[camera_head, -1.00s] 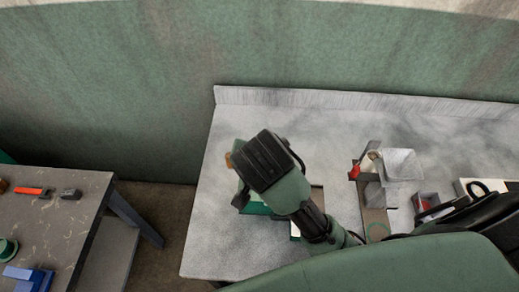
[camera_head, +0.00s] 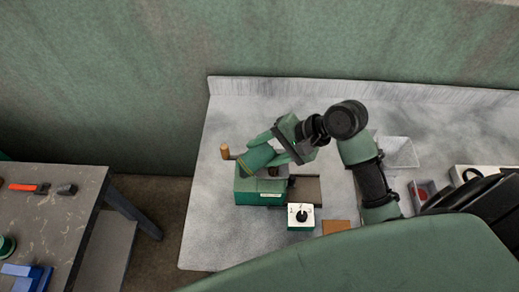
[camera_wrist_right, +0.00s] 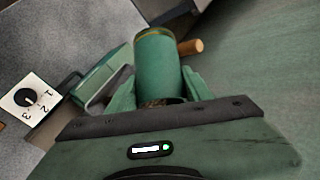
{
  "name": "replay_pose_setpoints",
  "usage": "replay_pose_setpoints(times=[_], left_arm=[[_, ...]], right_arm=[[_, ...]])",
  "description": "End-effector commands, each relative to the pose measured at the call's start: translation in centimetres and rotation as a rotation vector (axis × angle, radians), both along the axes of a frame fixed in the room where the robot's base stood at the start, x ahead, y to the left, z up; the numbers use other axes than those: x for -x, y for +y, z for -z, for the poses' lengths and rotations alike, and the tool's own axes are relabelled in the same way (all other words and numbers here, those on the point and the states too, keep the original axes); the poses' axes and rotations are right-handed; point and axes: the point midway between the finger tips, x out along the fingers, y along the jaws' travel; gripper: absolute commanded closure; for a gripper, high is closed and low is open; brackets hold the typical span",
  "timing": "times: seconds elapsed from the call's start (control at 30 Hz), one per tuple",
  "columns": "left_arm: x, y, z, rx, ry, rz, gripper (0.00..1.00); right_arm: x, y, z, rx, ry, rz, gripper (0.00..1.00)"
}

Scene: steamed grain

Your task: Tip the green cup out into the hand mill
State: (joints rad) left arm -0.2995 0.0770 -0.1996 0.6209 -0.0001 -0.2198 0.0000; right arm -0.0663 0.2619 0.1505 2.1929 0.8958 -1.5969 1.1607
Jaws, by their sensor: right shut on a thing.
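The green cup (camera_head: 258,158) is in my right gripper (camera_head: 275,148), tilted over a green box with a wooden peg handle (camera_head: 225,152). I take this box to be the hand mill (camera_head: 258,198). A dark brown patch shows beside the cup over the box; I cannot tell if it is grain. In the right wrist view the cup (camera_wrist_right: 157,62) stands between both fingers of my right gripper (camera_wrist_right: 160,92), with a gold-brown band at its far end. The mill (camera_wrist_right: 105,72) shows behind it. The cup's inside is hidden. My left gripper is not in view.
A white box with a dial (camera_head: 300,216) stands in front of the mill. A brown square (camera_head: 336,227) lies beside it. A pale square funnel (camera_head: 402,153) is partly hidden behind my right arm. A dark table (camera_head: 45,215) with small objects stands at the left.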

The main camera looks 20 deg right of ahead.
Motion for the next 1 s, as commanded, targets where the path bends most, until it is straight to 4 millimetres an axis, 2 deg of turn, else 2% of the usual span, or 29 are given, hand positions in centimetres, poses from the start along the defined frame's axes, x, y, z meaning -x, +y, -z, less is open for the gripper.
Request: replay_pose_setpoints(times=[0.3,0.53,1.0], left_arm=[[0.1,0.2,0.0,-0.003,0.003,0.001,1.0],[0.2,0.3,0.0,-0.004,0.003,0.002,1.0],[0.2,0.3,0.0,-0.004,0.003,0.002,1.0]], right_arm=[[-0.3,-1.1,-1.1,-0.533,0.095,0.003,0.97],[-0.4,-2.3,-2.4,-0.872,0.159,0.001,0.97],[-0.4,-2.1,-2.5,-0.846,0.152,-0.004,0.97]])
